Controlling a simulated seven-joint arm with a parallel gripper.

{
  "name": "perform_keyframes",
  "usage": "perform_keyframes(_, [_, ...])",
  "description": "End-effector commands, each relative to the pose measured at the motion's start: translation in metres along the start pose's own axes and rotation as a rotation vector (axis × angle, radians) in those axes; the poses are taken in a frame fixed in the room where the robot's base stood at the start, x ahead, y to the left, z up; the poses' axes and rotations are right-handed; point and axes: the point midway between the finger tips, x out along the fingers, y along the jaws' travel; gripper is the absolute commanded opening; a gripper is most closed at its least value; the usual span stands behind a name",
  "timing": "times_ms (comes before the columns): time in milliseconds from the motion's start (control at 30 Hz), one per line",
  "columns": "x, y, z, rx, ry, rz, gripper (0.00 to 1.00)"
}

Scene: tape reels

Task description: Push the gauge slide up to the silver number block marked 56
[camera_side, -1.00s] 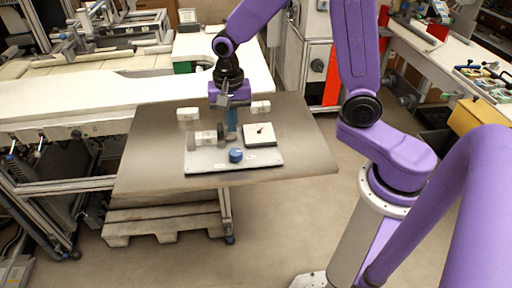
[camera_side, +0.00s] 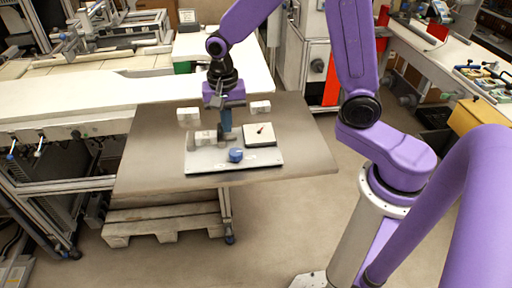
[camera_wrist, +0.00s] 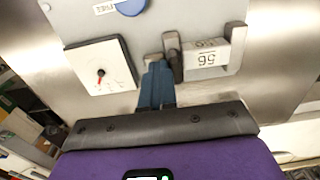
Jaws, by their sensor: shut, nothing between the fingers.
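The silver number block marked 56 (camera_wrist: 208,60) lies right of centre in the wrist view, its digits upside down. It also shows in the side view (camera_side: 204,138), left on the grey plate. The dark gauge slide (camera_wrist: 173,57) stands at the block's left end in the wrist view, very close to it; I cannot tell whether they touch. In the side view the slide (camera_side: 221,133) is at the block's right end. My gripper (camera_wrist: 157,72) is shut and empty, its blue fingertips low beside the slide, on the side away from the block. The side view shows my gripper (camera_side: 228,129) too.
A white dial panel with a red pointer (camera_wrist: 100,70) sits on the plate (camera_side: 215,168). A blue knob (camera_side: 236,155) is at the plate's front. Two white blocks stand behind, one left (camera_side: 188,114) and one right (camera_side: 260,106). The table's left part is clear.

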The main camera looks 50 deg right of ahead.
Motion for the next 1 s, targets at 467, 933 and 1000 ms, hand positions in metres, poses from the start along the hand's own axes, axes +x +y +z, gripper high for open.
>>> perform_keyframes(467, [0.0,0.007,0.0,0.001,0.0,-0.002,0.0])
perform_keyframes(933, [-0.034,0.006,0.0,0.0,0.002,-0.005,0.0])
perform_keyframes(1000, [-0.04,0.006,0.0,0.0,0.002,-0.005,0.0])
